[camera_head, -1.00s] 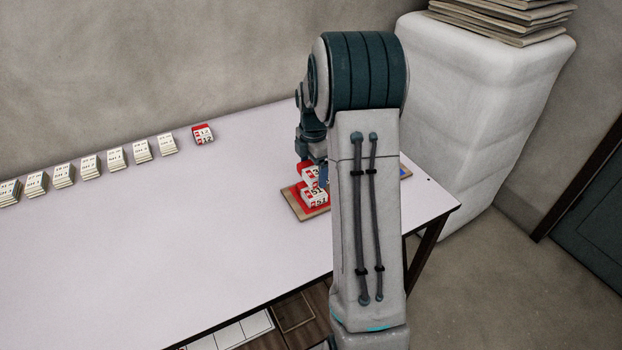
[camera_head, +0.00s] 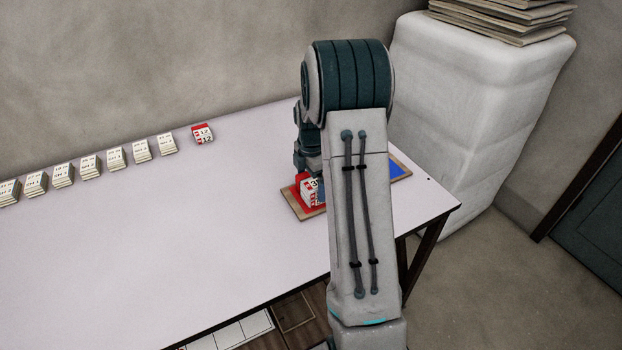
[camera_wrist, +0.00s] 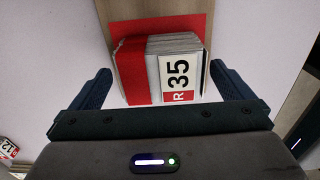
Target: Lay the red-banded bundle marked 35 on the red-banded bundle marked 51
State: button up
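The red-banded bundle marked 35 (camera_wrist: 178,75) lies over the red patch of the board, between my fingers in the wrist view. In the head view its label (camera_head: 314,184) is partly behind my arm. My gripper (camera_wrist: 162,78) is open, with a gap between each finger and the bundle's sides. The bundle marked 51 cannot be made out separately now; it appears to be beneath the 35 bundle, but I cannot see the contact between them.
The board (camera_head: 296,207) has a red patch and a blue patch (camera_head: 397,170) and lies near the table's right end. Another red-banded bundle, marked 12 (camera_head: 203,134), stands at the back, beside a row of several plain bundles (camera_head: 115,157). The table's middle (camera_head: 190,225) is clear.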

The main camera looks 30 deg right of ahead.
aim_at(311, 180)
notch_tip(311, 180, up, 12)
jog(key=p, duration=0.1)
jog(key=s+a+r+m+t, duration=0.1)
jog(key=s+a+r+m, duration=0.5)
jog(key=s+a+m, duration=0.35)
jog(key=s+a+f+m, duration=0.1)
jog(key=s+a+m, duration=0.2)
jog(key=s, duration=0.5)
jog(key=s+a+f+m+t, duration=0.1)
jog(key=s+a+m, duration=0.2)
jog(key=s+m, duration=0.3)
jog(key=shift+s+a+f, duration=0.15)
jog(key=shift+s+a, duration=0.15)
jog(key=shift+s, duration=0.6)
